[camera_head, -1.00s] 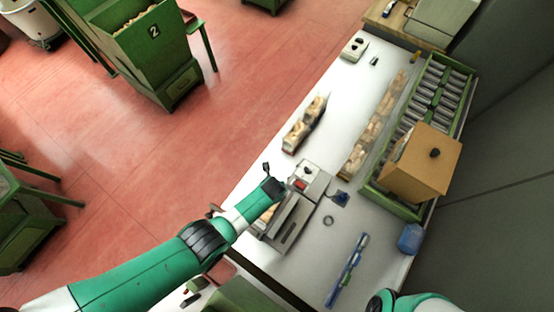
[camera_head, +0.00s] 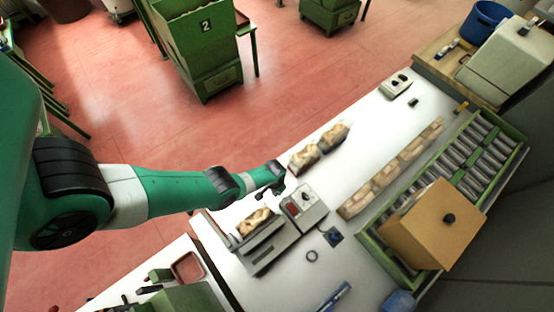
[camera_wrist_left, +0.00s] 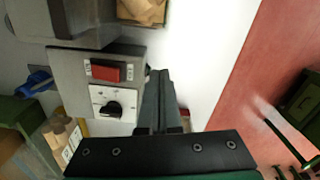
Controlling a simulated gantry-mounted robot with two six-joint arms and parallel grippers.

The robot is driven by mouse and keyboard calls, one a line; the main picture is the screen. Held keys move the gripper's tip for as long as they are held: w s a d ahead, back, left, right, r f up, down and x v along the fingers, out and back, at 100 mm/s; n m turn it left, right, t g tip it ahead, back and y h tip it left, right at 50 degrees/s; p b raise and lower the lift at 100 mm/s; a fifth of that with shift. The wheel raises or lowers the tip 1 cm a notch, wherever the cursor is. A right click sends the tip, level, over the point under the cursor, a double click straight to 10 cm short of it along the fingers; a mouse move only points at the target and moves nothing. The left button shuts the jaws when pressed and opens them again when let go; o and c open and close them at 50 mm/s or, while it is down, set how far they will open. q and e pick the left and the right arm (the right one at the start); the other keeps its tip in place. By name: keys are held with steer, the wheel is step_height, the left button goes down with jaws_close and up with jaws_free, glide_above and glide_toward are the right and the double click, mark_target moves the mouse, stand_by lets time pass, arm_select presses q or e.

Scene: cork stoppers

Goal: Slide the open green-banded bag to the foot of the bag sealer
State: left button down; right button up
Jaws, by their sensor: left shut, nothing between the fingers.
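The bag sealer (camera_head: 268,248) is a grey machine on the white table, with a control box (camera_head: 304,207) at its right end. The box's red switch and black dial show in the left wrist view (camera_wrist_left: 108,90). An open bag of corks (camera_head: 256,221) stands against the sealer's far-left side; its band colour cannot be made out. A bag also shows at the top of the wrist view (camera_wrist_left: 142,10). My left gripper (camera_head: 277,178) is shut and empty, above the table beside the control box. Its closed fingers show in the wrist view (camera_wrist_left: 157,105). My right gripper is out of view.
Two more cork bags (camera_head: 318,147) stand beyond the gripper. A row of filled bags (camera_head: 390,168) lies by the green roller conveyor (camera_head: 430,200), which carries a cardboard box (camera_head: 433,228). White table is clear between them. A blue tool (camera_head: 335,298) lies near.

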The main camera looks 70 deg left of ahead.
arm_select(q)
step_height(320, 180, down, 10)
steer(key=b, duration=1)
steer(key=shift+f, duration=0.25)
steer(key=s+p, duration=0.1)
steer(key=s+d+r+p, duration=0.1)
steer(key=shift+d+r+p, duration=0.1)
steer(key=shift+d+p, duration=0.1)
steer(key=shift+p, duration=0.1)
steer(key=shift+s+d, duration=0.25)
steer(key=shift+s, duration=0.1)
steer(key=shift+s+d+f, duration=0.15)
steer(key=shift+s+f, duration=0.1)
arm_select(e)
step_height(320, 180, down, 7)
